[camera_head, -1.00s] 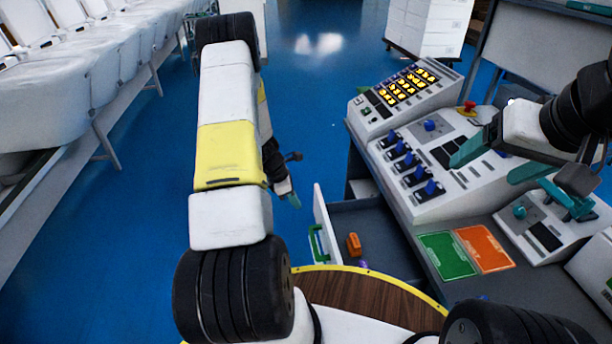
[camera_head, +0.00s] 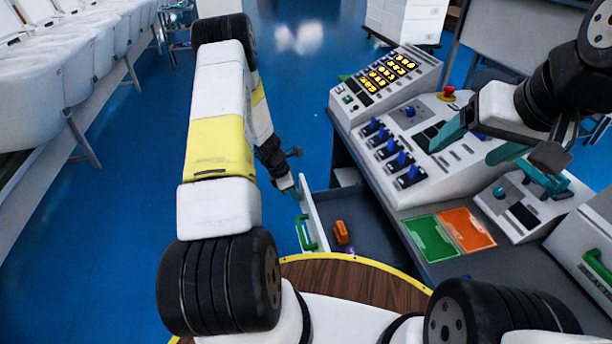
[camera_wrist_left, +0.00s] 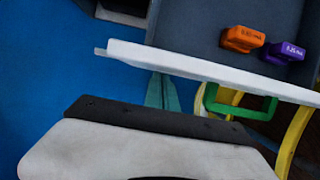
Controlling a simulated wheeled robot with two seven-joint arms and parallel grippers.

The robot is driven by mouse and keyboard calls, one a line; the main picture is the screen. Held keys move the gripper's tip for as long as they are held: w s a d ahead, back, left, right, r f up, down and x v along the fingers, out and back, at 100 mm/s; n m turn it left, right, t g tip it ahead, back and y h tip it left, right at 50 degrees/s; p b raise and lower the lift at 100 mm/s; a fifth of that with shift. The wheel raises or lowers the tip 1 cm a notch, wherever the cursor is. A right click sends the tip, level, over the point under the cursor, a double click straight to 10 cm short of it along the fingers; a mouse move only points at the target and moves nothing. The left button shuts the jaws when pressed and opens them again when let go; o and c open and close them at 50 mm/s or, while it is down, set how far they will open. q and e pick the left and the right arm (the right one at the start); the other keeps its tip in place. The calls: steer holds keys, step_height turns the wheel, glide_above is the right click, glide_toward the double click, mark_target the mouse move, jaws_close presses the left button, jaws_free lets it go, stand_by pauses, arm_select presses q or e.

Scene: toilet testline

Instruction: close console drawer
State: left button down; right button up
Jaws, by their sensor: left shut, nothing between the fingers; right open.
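The console drawer (camera_head: 365,222) is pulled out from the grey console, with a white front panel (camera_head: 313,222) and a green handle (camera_head: 304,233). In the left wrist view the drawer's white front (camera_wrist_left: 200,66) crosses the picture, with the green handle (camera_wrist_left: 238,107) on its outer side. My left gripper (camera_head: 293,190) is shut and empty, close to the far end of the drawer front. Its teal fingers (camera_wrist_left: 162,93) point at the front panel's outer side; I cannot tell whether they touch it. My right gripper (camera_head: 480,145) is open above the console.
An orange block (camera_head: 342,232) and a purple block (camera_wrist_left: 283,52) lie in the drawer. The console top carries blue switches (camera_head: 396,155), lit yellow buttons (camera_head: 388,72), a green pad (camera_head: 432,238) and an orange pad (camera_head: 466,229). Blue floor left of the drawer is free.

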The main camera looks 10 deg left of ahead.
arm_select(q)
steer(key=w+d, duration=0.3)
steer(key=d, duration=0.2)
steer(key=w+d, duration=0.3)
steer(key=d, duration=0.3)
steer(key=w+d, duration=0.3)
steer(key=d, duration=0.3)
steer(key=shift+d, duration=0.1)
steer(key=shift+s, duration=0.1)
